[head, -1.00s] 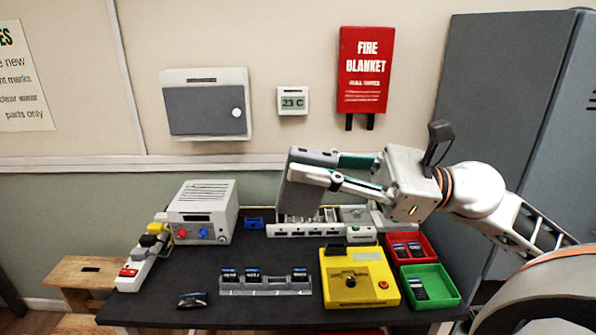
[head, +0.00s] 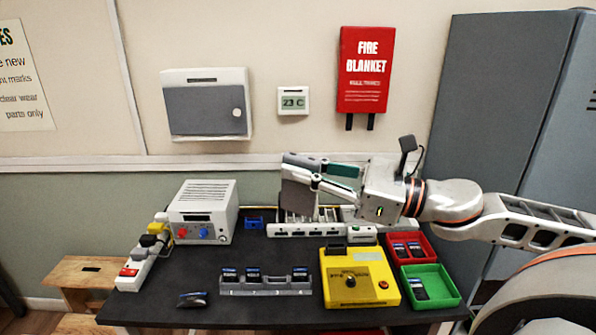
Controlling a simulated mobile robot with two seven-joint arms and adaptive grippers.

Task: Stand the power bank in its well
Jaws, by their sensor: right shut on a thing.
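My right gripper (head: 322,178) is shut on the power bank (head: 296,196), a grey slab held near upright. The power bank is over the back of the table, above or at the white rack (head: 292,231) with a row of slots along its front. Its lower end meets thin upright dividers of the rack in the picture. I cannot tell whether it is inside a well or just in front of or above one. My left gripper is not in view.
A yellow tester (head: 375,295), a red tray (head: 427,240) and a green tray (head: 452,296) stand at the right. A grey holder (head: 262,289) with several dark items is in front. A white power supply (head: 205,207) stands left. The middle of the dark table (head: 250,255) is clear.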

